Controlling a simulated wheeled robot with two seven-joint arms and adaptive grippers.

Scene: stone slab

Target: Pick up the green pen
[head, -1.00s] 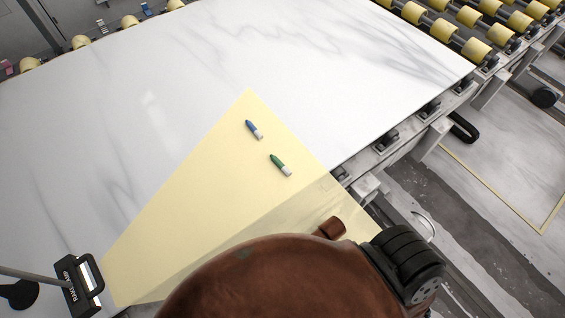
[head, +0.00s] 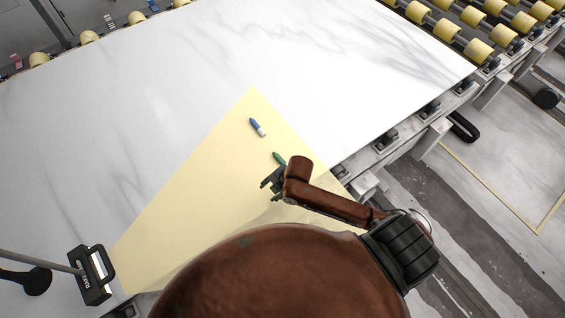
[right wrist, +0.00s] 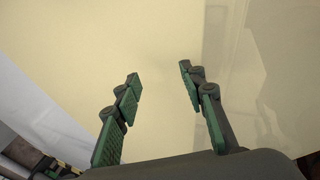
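The green pen (head: 279,157) lies on the yellow area of the slab in the head view, its lower end hidden behind my right gripper. My right gripper (head: 266,184) is just below and left of it in the picture; I cannot tell its height above the surface. In the right wrist view its two fingers (right wrist: 160,80) are spread apart with nothing between them, and no pen shows there. The blue pen (head: 257,127) with a white end lies farther up and left of the green one. My left gripper is not in view.
The white marbled slab (head: 200,70) is wide and mostly clear. A black handled tool (head: 92,275) stands at the lower left.

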